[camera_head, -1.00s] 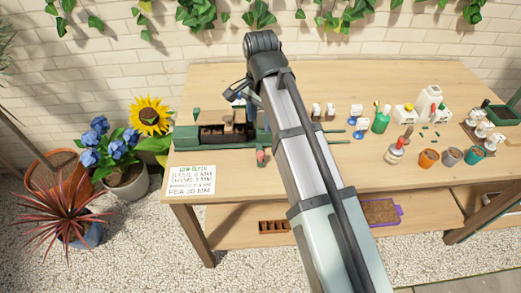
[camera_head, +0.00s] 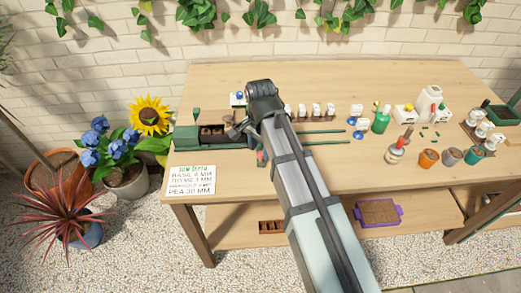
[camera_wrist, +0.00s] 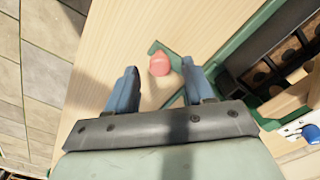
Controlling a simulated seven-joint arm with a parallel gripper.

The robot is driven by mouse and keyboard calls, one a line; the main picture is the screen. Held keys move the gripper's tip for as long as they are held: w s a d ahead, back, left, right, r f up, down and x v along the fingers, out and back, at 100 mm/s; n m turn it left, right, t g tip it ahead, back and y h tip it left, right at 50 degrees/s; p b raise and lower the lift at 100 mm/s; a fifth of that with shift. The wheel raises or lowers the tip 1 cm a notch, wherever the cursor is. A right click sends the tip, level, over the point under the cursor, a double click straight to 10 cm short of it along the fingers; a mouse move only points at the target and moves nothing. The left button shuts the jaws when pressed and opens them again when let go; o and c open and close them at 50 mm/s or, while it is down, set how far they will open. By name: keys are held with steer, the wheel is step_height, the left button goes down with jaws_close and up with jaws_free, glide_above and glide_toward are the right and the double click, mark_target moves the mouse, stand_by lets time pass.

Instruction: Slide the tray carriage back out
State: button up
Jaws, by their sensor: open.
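A green seeding station (camera_head: 186,138) stands at the left of the table, with a dark celled tray (camera_head: 213,131) in it. Two green rails (camera_head: 328,131) run from it to the right, partly behind my arm. In the wrist view, the tray (camera_wrist: 262,77) sits at the right inside a green frame (camera_wrist: 262,38). A pinkish-red knob (camera_wrist: 159,64) is at the end of a green bar. My gripper (camera_wrist: 157,70) is open, with its blue fingers on either side of the knob in the picture. I cannot tell whether they touch it. My arm hides part of the station in the head view.
A sowing-depth card (camera_head: 192,180) lies at the table's front left. White-topped holders, a green bottle (camera_head: 380,120), a stamp-like tool (camera_head: 398,150) and pots (camera_head: 428,158) stand to the right. The tabletop between card and pots is mostly bare.

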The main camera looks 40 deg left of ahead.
steer(key=shift+f, duration=0.7)
steer(key=shift+c, duration=0.3)
jaws_close()
